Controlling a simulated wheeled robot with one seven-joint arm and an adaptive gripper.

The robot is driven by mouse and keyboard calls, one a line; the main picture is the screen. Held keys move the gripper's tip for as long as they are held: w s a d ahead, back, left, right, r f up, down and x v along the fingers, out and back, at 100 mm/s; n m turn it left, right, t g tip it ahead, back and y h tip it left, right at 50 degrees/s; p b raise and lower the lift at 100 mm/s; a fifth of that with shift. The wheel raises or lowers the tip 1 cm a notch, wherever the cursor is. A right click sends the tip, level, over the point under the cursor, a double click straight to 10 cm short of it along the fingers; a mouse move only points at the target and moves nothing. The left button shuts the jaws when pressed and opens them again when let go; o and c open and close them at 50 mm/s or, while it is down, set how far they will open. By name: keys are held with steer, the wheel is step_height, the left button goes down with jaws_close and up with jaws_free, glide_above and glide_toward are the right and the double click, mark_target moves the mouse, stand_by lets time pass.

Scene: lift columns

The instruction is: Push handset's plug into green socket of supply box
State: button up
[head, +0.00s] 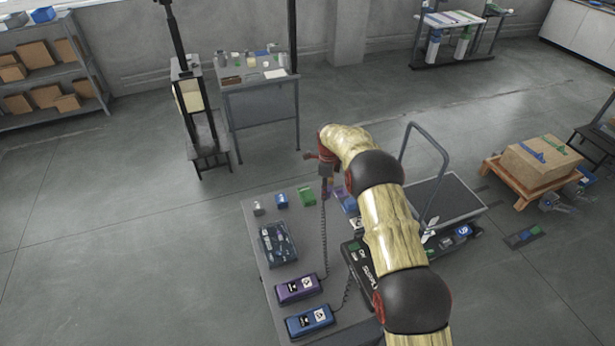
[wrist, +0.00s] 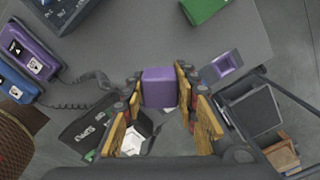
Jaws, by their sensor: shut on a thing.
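My gripper (head: 326,168) is above the far part of the grey table. It is shut on a purple plug (wrist: 158,87), which sits between the two fingers in the wrist view. A coiled cord runs from the gripper down toward the purple handset (head: 298,288), also in the wrist view (wrist: 28,48). A black box lettered "SUPPLY" (head: 368,270) is partly hidden by my arm; it also shows in the wrist view (wrist: 88,132). A green block (head: 307,196) stands on the table, left of the gripper; its edge shows in the wrist view (wrist: 203,8). I cannot tell any socket opening in it.
A blue handset (head: 310,320) with its own cord lies near the purple one. A dark tray (head: 277,245), a grey block (head: 258,208) and a blue block (head: 281,201) are on the table. A hollow purple block (wrist: 222,66) is beside the fingers. A trolley (head: 445,198) stands right.

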steer(key=w+a+f+m+p, duration=0.2)
steer(key=w+a+m+p, duration=0.2)
steer(key=a+m+p, duration=0.3)
steer(key=m, duration=0.4)
steer(key=shift+w, duration=0.15)
steer(key=b, duration=0.2)
steer(key=shift+d+b, duration=0.1)
steer(key=shift+b, duration=0.25)
steer(key=b, duration=0.6)
steer(key=shift+s+d+n, duration=0.3)
steer(key=shift+s+d, duration=0.05)
steer(key=shift+d, duration=0.05)
steer(key=s+b, duration=0.1)
steer(key=b, duration=0.3)
steer(key=shift+d, duration=0.3)
